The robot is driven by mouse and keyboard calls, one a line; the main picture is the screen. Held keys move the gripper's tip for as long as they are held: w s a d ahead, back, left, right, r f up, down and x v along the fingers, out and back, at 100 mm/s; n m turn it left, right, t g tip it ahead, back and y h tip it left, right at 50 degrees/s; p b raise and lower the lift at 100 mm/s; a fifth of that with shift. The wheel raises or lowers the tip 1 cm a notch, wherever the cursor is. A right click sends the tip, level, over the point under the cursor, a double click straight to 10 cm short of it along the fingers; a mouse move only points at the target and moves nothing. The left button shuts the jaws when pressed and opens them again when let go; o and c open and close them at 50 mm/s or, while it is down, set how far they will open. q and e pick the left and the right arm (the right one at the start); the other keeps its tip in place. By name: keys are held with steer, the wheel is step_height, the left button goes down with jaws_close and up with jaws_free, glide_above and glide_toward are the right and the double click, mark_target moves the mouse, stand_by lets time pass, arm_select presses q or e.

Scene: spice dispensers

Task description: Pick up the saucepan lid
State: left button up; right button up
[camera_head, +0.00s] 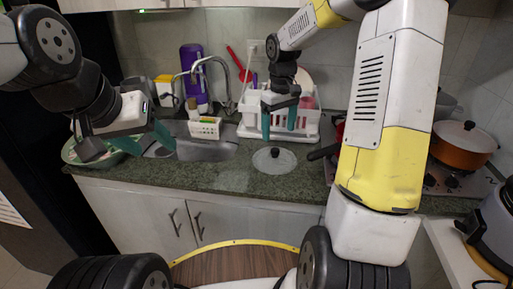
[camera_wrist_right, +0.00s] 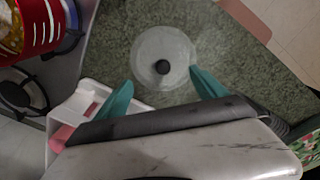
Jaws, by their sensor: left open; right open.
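The saucepan lid (camera_head: 274,160) is a clear glass disc with a dark round knob, lying flat on the green stone counter. In the right wrist view the lid (camera_wrist_right: 150,52) lies beyond my fingertips, with its knob (camera_wrist_right: 162,67) roughly between them. My right gripper (camera_head: 280,127) is open and empty, its teal fingers pointing down above the counter, behind the lid in the head view. It also shows in the right wrist view (camera_wrist_right: 162,84). My left gripper (camera_head: 138,148) is open and empty at the left, over the counter near the green bowl.
A white dish rack (camera_head: 309,127) stands behind the lid. The sink (camera_head: 213,150) with faucet and a white sponge basket (camera_head: 205,128) is to the left. A stove with an orange pot (camera_head: 463,145) is at right. A green bowl (camera_head: 80,156) sits far left. Counter around the lid is clear.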

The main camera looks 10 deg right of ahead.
mark_target(275, 149)
steer(key=shift+w+a+f, duration=0.15)
steer(key=shift+w+f, duration=0.1)
steer(key=shift+f, duration=0.2)
steer(key=shift+w+a+f, duration=0.1)
steer(key=shift+w+f, duration=0.1)
steer(key=shift+f, duration=0.2)
steer(key=f, duration=0.7)
steer(key=shift+s+a+f, duration=0.15)
steer(key=shift+s, duration=0.05)
steer(key=shift+s+f, duration=0.1)
steer(key=shift+s, duration=0.05)
jaws_close()
